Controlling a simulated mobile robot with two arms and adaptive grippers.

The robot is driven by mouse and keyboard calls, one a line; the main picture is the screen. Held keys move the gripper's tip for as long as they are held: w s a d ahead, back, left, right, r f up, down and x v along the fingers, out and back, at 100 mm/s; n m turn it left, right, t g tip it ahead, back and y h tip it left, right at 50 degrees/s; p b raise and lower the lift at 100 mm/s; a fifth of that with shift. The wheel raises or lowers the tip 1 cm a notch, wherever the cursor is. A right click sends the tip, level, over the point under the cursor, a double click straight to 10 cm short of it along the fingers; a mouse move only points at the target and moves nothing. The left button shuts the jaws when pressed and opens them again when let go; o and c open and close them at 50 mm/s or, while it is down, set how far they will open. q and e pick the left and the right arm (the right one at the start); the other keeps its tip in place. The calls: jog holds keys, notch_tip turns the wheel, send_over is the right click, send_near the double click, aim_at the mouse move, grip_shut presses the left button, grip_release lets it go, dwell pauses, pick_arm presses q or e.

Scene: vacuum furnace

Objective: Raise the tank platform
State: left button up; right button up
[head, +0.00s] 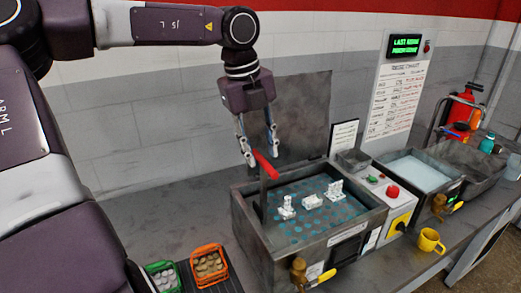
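The tank (375,222) is a grey metal box with blue liquid in it. The perforated tank platform (335,232) lies inside, with three white parts on it. A red handle (268,169) tops a dark upright post at the tank's back left corner. My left gripper (262,158) points down at the red handle, with its two fingers apart. The handle's upper end is between or just behind the fingertips; I cannot tell whether they touch it. My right gripper is not in view.
A raised dark lid (300,110) stands behind the tank. Right of it are a control box with a red button (392,191), a second basin (418,172) and a yellow mug (429,240). Orange (209,265) and green baskets stand at the lower left.

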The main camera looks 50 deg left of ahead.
pick_arm(q)
jog(key=shift+a, duration=0.1)
jog(key=shift+r, duration=0.35)
jog(key=v, duration=1.1)
